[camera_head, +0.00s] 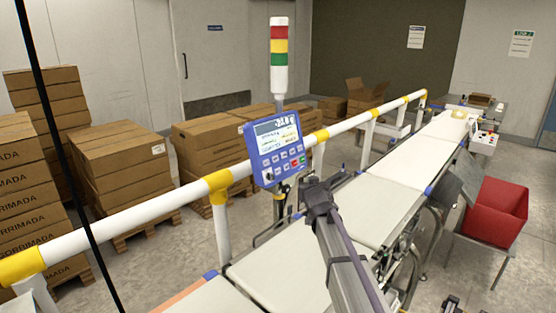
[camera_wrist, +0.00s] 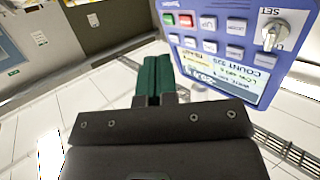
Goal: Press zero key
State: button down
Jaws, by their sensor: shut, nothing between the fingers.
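The blue control panel (camera_head: 276,147) stands on a post beside the belt, with a lit display above rows of keys. In the wrist view the panel (camera_wrist: 284,73) appears upside down at upper right, showing its display (camera_wrist: 225,75), a red key (camera_wrist: 186,20), a green key (camera_wrist: 168,19) and several pale keys. I cannot make out which key is zero. A key switch marked SET (camera_wrist: 275,35) is at the corner. My gripper (camera_wrist: 156,60) has its dark green fingers shut together and empty, beside the panel's edge. Contact is not visible. In the head view my gripper (camera_head: 318,192) is just right of and below the panel.
A white rail with yellow joints (camera_head: 265,160) runs along the belt (camera_head: 375,208). A signal tower (camera_head: 279,55) rises behind the panel. Stacked cartons (camera_head: 120,160) stand behind the rail.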

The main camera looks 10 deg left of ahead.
aim_at(275, 159)
jog(key=w+a+r+n+t+y, duration=0.1)
jog(key=w+a+r+t+y, duration=0.2)
jog(key=r, duration=0.5)
jog(key=shift+a+r+n+t+y, duration=0.25)
jog(key=shift+a+t+y, duration=0.45)
jog(key=shift+y, duration=0.5)
jog(key=shift+w+f, duration=0.1)
jog(key=shift+w+a+f+b, duration=0.4)
jog(key=shift+w+a, duration=0.4)
jog(key=shift+a, duration=0.3)
jog(key=shift+w+a+f+b, duration=0.4)
jog(key=shift+w+a, duration=0.35)
jog(key=shift+a, duration=0.35)
jog(key=shift+w+a+f+b, duration=0.4)
jog(key=shift+w+a, duration=0.4)
jog(key=shift+a, duration=0.3)
jog(key=shift+w+a, duration=0.1)
jog(key=shift+w+a+f, duration=0.1)
jog(key=shift+w+a, duration=0.05)
jog(key=shift+a, duration=0.1)
